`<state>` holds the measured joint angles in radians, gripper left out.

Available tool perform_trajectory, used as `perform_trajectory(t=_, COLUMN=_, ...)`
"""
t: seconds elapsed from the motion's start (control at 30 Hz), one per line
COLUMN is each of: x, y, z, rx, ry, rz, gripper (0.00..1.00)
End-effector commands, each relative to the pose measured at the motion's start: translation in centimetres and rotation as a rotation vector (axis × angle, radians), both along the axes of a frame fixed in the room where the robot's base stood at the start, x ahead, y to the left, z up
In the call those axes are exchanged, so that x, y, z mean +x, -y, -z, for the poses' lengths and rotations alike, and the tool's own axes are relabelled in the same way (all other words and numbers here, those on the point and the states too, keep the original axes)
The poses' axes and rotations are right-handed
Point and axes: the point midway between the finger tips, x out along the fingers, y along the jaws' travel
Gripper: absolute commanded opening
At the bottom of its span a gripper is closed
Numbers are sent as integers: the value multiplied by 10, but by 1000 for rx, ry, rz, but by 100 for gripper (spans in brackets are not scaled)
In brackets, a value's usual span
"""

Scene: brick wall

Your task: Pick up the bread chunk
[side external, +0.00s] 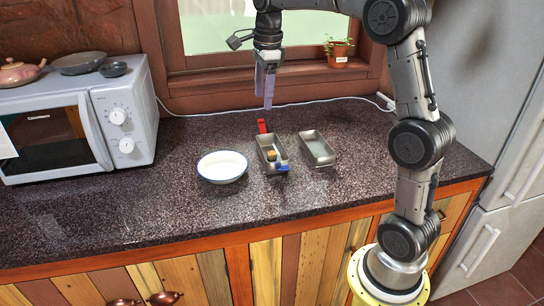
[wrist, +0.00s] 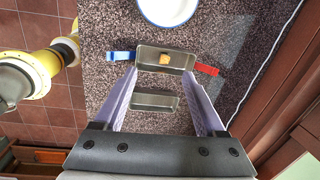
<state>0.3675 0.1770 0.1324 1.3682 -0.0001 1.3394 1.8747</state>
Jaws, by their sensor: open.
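The bread chunk (wrist: 165,59) is a small orange-brown block. It lies inside a grey metal loaf tin (wrist: 147,66) that has a blue tab at one end and a red tab at the other. In the side external view the bread chunk (side external: 271,155) sits in the same tin (side external: 263,146). My gripper (side external: 267,104) hangs above the counter, pointing down, above and behind the tin. In the wrist view its two pale fingers (wrist: 165,82) are wide apart with nothing between them, well above the tins.
A second, empty loaf tin (side external: 318,148) stands right of the first. A white bowl (side external: 222,167) with a blue rim is to the left. A microwave (side external: 85,125) fills the left of the counter. A window and a potted plant (side external: 338,52) are behind. The front left counter is clear.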

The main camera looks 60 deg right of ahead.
Motion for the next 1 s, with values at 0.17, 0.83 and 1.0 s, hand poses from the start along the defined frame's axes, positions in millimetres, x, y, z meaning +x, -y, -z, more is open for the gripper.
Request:
perform_trajectory(t=0.17, x=18, y=44, z=47, rx=32, ry=-75, rz=74, gripper=73)
perform_trajectory(t=0.83, x=12, y=60, z=147, rx=53, ry=-117, rz=106, gripper=73)
perform_trajectory(t=1.0, x=11, y=59, z=157, rx=52, ry=-116, rz=105, gripper=73)
